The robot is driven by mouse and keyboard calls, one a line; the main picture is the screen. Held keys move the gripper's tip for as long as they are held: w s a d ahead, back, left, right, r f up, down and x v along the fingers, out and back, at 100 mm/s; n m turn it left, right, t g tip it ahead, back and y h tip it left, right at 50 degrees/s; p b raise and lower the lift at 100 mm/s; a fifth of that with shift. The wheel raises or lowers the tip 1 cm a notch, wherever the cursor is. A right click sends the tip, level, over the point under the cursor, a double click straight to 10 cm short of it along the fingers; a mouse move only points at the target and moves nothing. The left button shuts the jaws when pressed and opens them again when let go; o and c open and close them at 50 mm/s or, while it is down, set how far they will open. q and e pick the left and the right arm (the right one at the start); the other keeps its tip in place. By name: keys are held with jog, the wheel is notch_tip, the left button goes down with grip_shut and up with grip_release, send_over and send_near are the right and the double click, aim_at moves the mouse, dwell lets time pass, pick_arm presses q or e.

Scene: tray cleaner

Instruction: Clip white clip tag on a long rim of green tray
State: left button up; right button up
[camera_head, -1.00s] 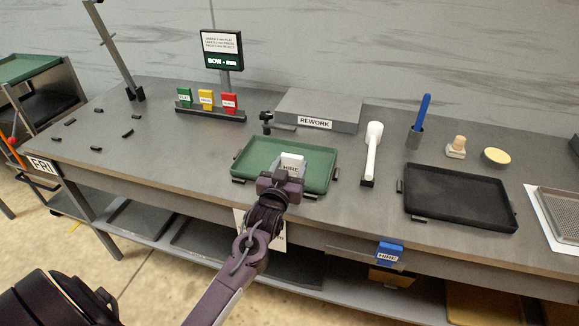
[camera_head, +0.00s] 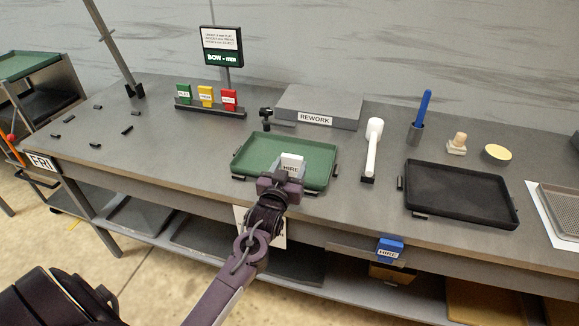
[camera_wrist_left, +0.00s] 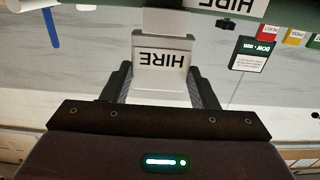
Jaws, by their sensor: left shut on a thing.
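The green tray (camera_head: 262,151) lies on the bench in the middle of the head view, one long rim facing me. The white clip tag (camera_head: 292,161), marked HIRE, stands at the right part of that near long rim. My left gripper (camera_head: 284,179) is shut on the tag from the near side. In the left wrist view the tag (camera_wrist_left: 162,62) sits upright between the two fingers, its lettering upside down. A dark green band of the tray (camera_wrist_left: 95,21) crosses the top there. Whether the tag's clip is around the rim or only beside it, I cannot tell. My right gripper is not in view.
A white-handled tool (camera_head: 372,148) lies right of the tray, then a black tray (camera_head: 458,190). A grey REWORK block (camera_head: 320,106) is behind. A blue HIRE clip (camera_head: 389,250) is at the bench's front edge.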

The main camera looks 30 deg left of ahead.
pick_arm(q)
jog(key=shift+f+b, duration=0.45)
jog(key=shift+f, duration=0.4)
jog(key=o, duration=1)
jog(key=shift+o, duration=0.2)
jog(key=shift+s+d+f, duration=0.15)
jog(key=shift+s, duration=0.3)
jog(key=b+v, duration=0.1)
jog(key=v, duration=0.6)
